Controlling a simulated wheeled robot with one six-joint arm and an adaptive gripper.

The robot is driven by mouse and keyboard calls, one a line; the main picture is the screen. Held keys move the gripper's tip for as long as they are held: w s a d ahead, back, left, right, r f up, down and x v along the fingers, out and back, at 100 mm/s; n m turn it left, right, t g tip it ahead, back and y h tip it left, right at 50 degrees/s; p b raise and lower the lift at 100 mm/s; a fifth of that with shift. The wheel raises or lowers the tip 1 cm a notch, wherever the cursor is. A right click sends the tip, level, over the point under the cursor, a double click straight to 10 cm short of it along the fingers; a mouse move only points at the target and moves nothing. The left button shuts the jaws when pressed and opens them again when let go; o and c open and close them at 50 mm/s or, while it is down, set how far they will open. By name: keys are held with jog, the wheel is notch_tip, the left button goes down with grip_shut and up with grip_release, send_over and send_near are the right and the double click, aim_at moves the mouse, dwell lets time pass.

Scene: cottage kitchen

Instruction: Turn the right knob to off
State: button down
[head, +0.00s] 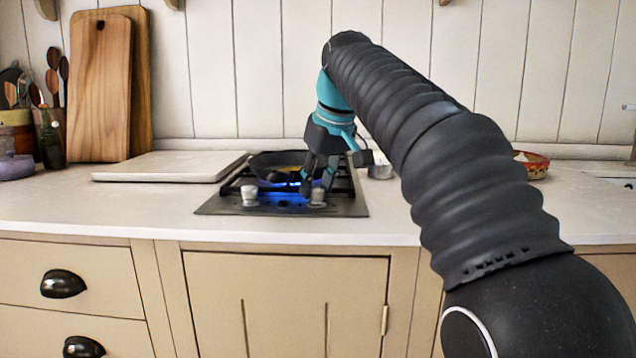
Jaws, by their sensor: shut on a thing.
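The right knob (317,198) is a small pale metal knob at the front of the black-and-steel gas hob (345,209). My gripper (317,190) points down over it and is shut on it, with its dark fingers on either side. The knob's pointer direction is too small to tell. The left knob (249,195) stands apart on the same front strip. Blue flame light glows on the hob around and between the knobs. A dark frying pan (268,163) sits on the hob, partly hidden by my gripper.
A pale board (165,167) lies left of the hob. Tall wooden boards (98,90) lean on the wall, beside a utensil pot (52,130). A small metal cup (381,171) and a red patterned bowl (535,166) stand to the right. The front counter is clear.

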jog(key=shift+m, duration=0.3)
jog(key=m+p, duration=0.1)
jog(key=m+h+p, duration=0.1)
jog(key=m, duration=0.1)
jog(key=shift+s+a+r+h+p, duration=0.1)
jog(key=shift+a+r+h+p, duration=0.05)
jog(key=shift+h+p, duration=0.2)
jog(key=m, duration=0.2)
jog(key=m+h, duration=0.1)
jog(key=m, duration=0.1)
jog(key=shift+a+m+t+h+p, duration=0.1)
jog(key=shift+m+t+h+p, duration=0.2)
jog(key=shift+m+t, duration=0.1)
jog(key=m+h, duration=0.1)
jog(key=m, duration=0.3)
jog(key=shift+m+g+h, duration=0.3)
jog(key=shift+h, duration=0.05)
jog(key=m+g+h, duration=0.1)
jog(key=m, duration=0.3)
jog(key=shift+m, duration=0.4)
jog(key=c, duration=0.8)
grip_release()
